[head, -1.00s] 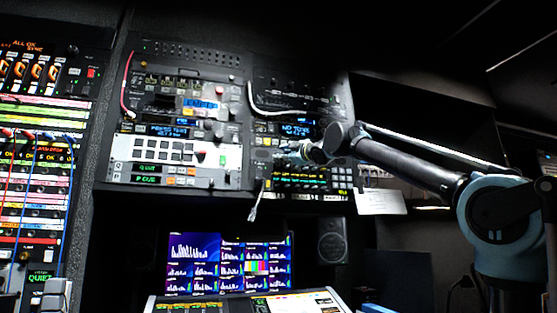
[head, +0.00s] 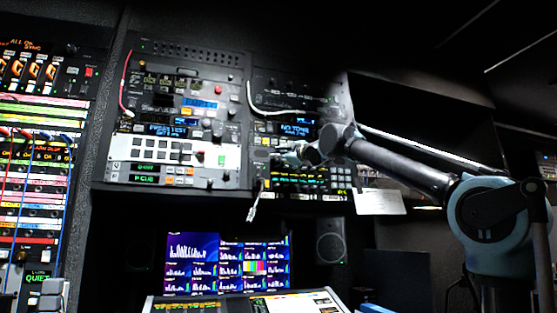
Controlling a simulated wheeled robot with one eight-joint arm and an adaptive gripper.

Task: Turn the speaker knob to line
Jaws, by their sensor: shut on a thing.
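My gripper (head: 286,151) is small and dark in the head view, at the front of the right-hand rack panel (head: 262,105), just below its blue-lit "NO TONE" display (head: 294,130). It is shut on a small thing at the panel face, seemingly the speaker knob. The gripper hides this knob, so its pointer, line mark and label cannot be made out. My arm reaches in from the right.
The left rack unit (head: 146,100) carries several knobs, buttons and displays. A white cable (head: 252,100) loops beside the gripper's panel. A multi-view screen (head: 205,262), a loudspeaker (head: 330,241) and a console (head: 160,304) stand below. A paper sheet (head: 379,202) hangs at right.

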